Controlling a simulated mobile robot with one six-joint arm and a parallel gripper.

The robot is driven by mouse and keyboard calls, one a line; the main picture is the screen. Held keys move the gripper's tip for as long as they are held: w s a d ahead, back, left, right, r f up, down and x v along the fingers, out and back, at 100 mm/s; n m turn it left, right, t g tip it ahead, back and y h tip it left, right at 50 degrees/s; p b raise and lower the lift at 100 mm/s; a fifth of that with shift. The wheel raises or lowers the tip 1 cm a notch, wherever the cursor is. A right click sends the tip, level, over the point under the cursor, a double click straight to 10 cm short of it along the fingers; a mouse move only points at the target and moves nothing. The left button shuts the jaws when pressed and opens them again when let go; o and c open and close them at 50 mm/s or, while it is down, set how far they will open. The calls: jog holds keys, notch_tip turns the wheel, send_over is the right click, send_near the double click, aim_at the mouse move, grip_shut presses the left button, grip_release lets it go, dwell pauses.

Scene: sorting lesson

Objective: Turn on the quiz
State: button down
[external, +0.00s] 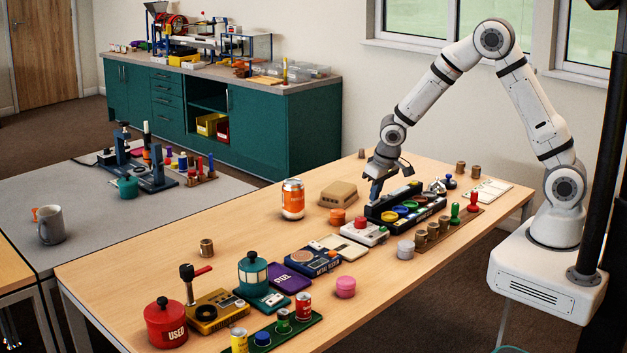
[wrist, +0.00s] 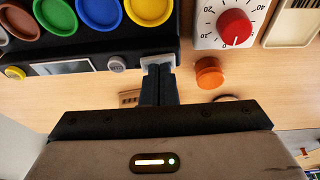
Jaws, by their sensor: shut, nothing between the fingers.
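The quiz console (external: 393,200) is a long black box with a row of big round coloured buttons, near the table's far right part. In the wrist view the console (wrist: 90,50) shows brown, green, blue and yellow buttons. Along its near edge are a small yellow button (wrist: 15,73), a grey display (wrist: 60,67), a round grey button (wrist: 117,64) and a pale switch plate (wrist: 151,61). My gripper (external: 375,199) is shut and empty at the console's left end. In the wrist view its fingertips (wrist: 159,70) overlap the pale plate and partly hide it; I cannot tell whether they touch.
A white timer with a red knob (wrist: 234,27) stands beside the console. An orange knob-like piece (wrist: 208,73) and a tan box (external: 338,195) are close to my gripper. Stamps (external: 455,212) and wooden cylinders line the other side. An orange can (external: 293,200) stands farther left.

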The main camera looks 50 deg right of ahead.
aim_at(374, 203)
jog(key=r, duration=0.1)
jog(key=r+p, duration=0.1)
jog(key=r, duration=0.1)
jog(key=r+p, duration=0.1)
jog(key=r, duration=0.1)
jog(key=shift+a, duration=0.35)
jog(key=v, duration=0.9)
jog(key=shift+s+d, duration=0.1)
jog(key=shift+s, duration=0.05)
jog(key=shift+d+b, duration=0.6)
jog(key=shift+b, duration=0.55)
